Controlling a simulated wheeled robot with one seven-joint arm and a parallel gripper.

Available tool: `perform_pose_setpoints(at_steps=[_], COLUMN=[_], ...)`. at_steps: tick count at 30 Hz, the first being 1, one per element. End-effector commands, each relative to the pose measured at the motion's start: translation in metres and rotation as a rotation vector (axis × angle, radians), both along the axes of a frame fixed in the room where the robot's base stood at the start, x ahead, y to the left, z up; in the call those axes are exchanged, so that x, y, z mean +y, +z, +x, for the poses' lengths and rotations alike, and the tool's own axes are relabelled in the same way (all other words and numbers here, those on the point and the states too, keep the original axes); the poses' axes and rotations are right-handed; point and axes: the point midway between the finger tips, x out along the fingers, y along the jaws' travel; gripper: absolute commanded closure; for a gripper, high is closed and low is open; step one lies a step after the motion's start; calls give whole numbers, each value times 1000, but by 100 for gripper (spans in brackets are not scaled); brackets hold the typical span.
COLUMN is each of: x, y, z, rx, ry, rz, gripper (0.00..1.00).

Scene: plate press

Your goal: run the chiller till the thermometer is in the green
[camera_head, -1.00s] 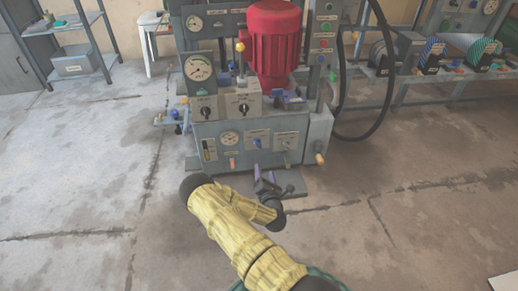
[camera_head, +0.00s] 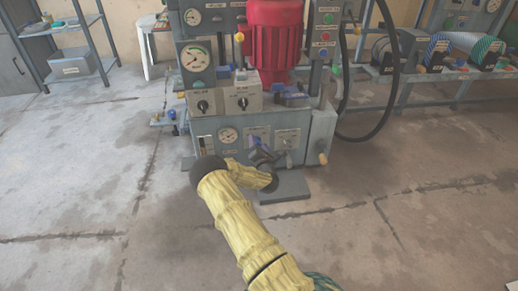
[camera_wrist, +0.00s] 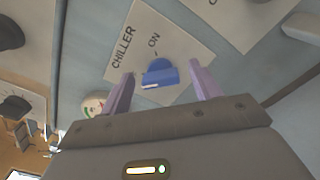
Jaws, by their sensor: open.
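The chiller knob (camera_wrist: 160,74) is blue, with a white mark on its lower left face. It sits on a pale plate (camera_wrist: 122,72) reading CHILLER and ON. My gripper (camera_wrist: 160,86) is open, with one purple finger on each side of the knob; I cannot tell whether they touch it. In the head view my gripper (camera_head: 260,155) is at the machine's lower front panel and hides the knob. A small round dial (camera_head: 228,135), perhaps the thermometer, is left of the chiller plate (camera_head: 258,134). It shows green in the wrist view (camera_wrist: 93,104); its needle is too small to read.
Two black knobs (camera_head: 222,103) are on a grey box above. A larger gauge (camera_head: 196,57) with a green arc is at upper left. A second plate (camera_head: 287,138) with a lever is to the right. A grey foot plate (camera_head: 286,190) juts out below. The floor in front is clear.

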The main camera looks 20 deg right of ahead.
Motion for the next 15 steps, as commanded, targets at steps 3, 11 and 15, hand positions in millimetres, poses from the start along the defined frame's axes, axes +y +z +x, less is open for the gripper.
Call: perform_pose_setpoints(at_steps=[3, 11, 15], x=[0, 0, 0], y=[0, 0, 0], z=[1, 1, 1], rx=[0, 0, 0], ry=[0, 0, 0], rz=[0, 0, 0], gripper=[37, 59, 82])
